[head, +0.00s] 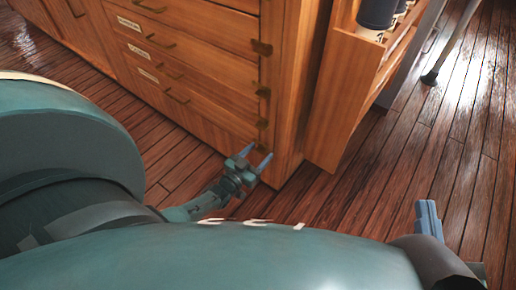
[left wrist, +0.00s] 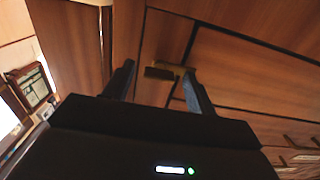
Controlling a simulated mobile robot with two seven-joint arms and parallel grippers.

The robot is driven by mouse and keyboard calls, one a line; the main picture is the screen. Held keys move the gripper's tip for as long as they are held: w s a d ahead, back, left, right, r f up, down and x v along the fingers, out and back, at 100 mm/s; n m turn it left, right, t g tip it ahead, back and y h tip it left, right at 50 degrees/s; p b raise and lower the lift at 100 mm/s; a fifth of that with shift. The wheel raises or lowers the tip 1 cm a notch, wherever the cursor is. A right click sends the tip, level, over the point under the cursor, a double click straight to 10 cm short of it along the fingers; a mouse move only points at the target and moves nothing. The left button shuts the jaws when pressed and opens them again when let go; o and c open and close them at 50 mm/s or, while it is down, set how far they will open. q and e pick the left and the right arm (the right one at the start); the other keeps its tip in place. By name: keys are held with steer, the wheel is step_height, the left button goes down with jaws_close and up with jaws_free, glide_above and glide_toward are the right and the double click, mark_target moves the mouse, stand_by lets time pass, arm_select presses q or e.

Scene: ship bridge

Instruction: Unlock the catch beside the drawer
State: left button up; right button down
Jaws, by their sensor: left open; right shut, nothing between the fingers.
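The wooden drawer cabinet (head: 215,60) has a column of small brass catches along its right edge, among them an upper one (head: 262,47), one below it (head: 263,92) and a lower one (head: 262,124). My left gripper (head: 256,159) is open and empty, low in front of the cabinet's right edge. In the left wrist view a brass catch (left wrist: 168,72) shows between the open fingers, ahead of them; I cannot tell whether they touch it. Which catch this is remains unclear. My right gripper (head: 428,210) is shut and empty at the lower right, away from the cabinet.
The drawers have dark pull handles (head: 148,8) and white labels (head: 138,49). A wooden side unit (head: 335,100) holding a dark cylinder (head: 376,13) juts out right of the cabinet. A metal pole (head: 452,45) stands farther right. The plank floor (head: 400,170) between is clear.

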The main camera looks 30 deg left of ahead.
arm_select(q)
steer(key=shift+w, duration=0.1)
steer(key=shift+c, duration=0.6)
steer(key=c, duration=0.9)
steer(key=shift+o, duration=0.2)
arm_select(e)
steer(key=shift+r, duration=0.1)
